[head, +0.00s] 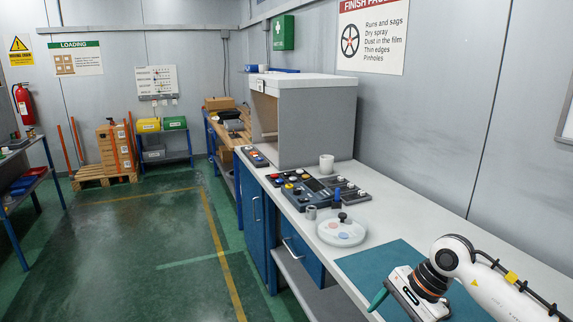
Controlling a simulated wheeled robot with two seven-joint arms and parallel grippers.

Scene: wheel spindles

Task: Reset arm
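My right arm comes in from the lower right, white with a dark and copper-coloured wrist. My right gripper (379,298) hangs low over the front edge of the white bench (390,218), by the teal mat (360,262). One green finger shows; the other is not clear, so I cannot tell its opening. I see nothing held in it. My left arm and gripper are not in view.
On the bench are a round white tray (327,238), control panels with knobs (300,190), a white cup (326,164) and a grey booth (318,125). Blue drawers (300,252) are below. The green floor (150,255) at left is mostly clear.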

